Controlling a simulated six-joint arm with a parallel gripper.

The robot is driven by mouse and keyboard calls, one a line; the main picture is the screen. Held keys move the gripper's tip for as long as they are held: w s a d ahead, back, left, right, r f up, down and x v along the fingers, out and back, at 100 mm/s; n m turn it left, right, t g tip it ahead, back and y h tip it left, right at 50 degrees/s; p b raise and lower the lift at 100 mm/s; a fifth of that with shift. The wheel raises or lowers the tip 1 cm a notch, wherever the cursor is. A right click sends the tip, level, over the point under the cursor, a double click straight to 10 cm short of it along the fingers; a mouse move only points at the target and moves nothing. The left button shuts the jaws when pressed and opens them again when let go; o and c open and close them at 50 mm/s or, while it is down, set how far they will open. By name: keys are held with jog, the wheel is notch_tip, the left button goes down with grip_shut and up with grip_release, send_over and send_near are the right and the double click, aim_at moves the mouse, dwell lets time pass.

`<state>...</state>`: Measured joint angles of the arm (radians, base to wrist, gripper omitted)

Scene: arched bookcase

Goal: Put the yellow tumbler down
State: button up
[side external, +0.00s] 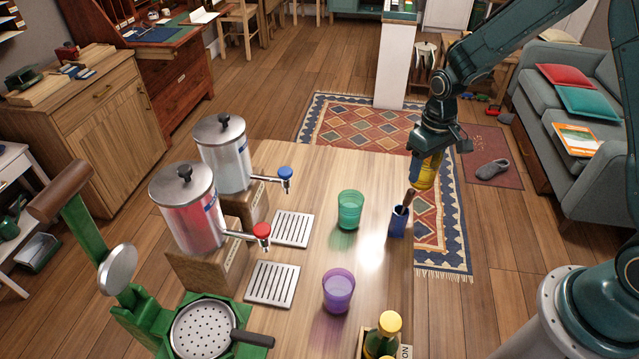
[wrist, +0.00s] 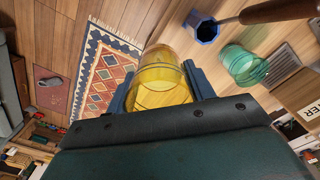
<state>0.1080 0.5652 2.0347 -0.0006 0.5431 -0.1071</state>
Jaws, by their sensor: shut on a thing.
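The yellow tumbler (side external: 425,171) is see-through and hangs in my gripper (side external: 427,158), above and just past the right edge of the wooden table (side external: 330,190) in the side view. In the wrist view the yellow tumbler (wrist: 158,75) sits between the two blue fingers of my gripper (wrist: 162,88), which are shut on its sides. A green tumbler (side external: 350,209) and a purple tumbler (side external: 338,290) stand upright on the table. The green tumbler (wrist: 243,65) also shows in the wrist view.
A blue holder (side external: 398,222) with a brown-handled tool stands close to the held tumbler. Two drink dispensers (side external: 190,215) with slatted drip trays (side external: 273,284) stand at left. A bottle (side external: 382,340) is at the front. Clear tabletop lies behind the green tumbler.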

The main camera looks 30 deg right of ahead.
jog(key=shift+d, duration=1.3)
jog(key=shift+w+a+r, duration=0.1)
jog(key=shift+a+r, duration=0.1)
jog(key=shift+a, duration=0.35)
jog(key=s+a+r+n, duration=0.1)
jog(key=a+r+n, duration=0.3)
jog(key=a, duration=0.7)
jog(key=a+r+n, duration=0.5)
jog(key=a, duration=0.7)
jog(key=shift+s+a, duration=0.3)
jog(key=shift+s, duration=0.1)
notch_tip(320, 180, down, 16)
jog(key=shift+f, duration=0.1)
jog(key=shift+f, duration=1.85)
jog(key=shift+f, duration=0.15)
